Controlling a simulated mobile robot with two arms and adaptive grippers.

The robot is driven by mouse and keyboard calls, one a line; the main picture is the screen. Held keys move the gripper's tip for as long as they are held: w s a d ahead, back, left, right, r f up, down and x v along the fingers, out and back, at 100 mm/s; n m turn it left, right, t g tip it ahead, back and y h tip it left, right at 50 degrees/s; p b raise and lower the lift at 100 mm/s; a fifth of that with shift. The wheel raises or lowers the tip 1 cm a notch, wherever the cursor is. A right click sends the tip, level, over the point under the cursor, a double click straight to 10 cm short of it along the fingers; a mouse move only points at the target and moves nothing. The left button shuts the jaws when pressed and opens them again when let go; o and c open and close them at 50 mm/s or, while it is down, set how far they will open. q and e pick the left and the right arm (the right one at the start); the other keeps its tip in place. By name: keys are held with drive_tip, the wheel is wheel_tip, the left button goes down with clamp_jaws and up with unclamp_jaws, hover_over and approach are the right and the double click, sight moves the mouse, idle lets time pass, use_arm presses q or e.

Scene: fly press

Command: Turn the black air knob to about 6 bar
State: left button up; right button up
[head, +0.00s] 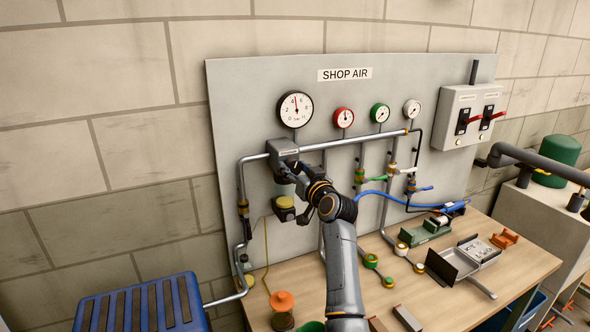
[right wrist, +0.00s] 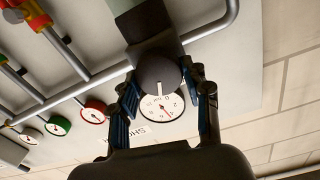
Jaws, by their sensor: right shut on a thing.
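The black air knob (right wrist: 158,70) sits under the grey regulator block (head: 284,148) on the pipe. In the right wrist view its white mark points toward the large gauge (right wrist: 161,106). My right gripper (head: 291,173) is shut on the knob, with one finger on each side of it. In the head view the gripper mostly hides the knob. The large white gauge (head: 295,109) is above the block; its needle points nearly straight up, between 4 and 6. My left gripper is in neither view.
Red (head: 343,118), green (head: 380,114) and white (head: 412,110) small gauges line the grey panel (head: 235,100). Pipes and a blue hose (head: 400,200) are right of my arm. The wooden bench (head: 455,305) holds several fittings; a blue slatted stool (head: 140,305) stands left.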

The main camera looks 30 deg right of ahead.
drive_tip(key=shift+m, duration=0.3)
drive_tip(key=m, duration=0.3)
drive_tip(key=shift+m, duration=0.3)
drive_tip(key=shift+d+f+m, duration=0.1)
drive_tip(key=shift+m, duration=2.2)
drive_tip(key=o, duration=1.2)
drive_tip(key=shift+c, duration=0.2)
drive_tip(key=s, duration=1.2)
drive_tip(key=shift+a, duration=0.35)
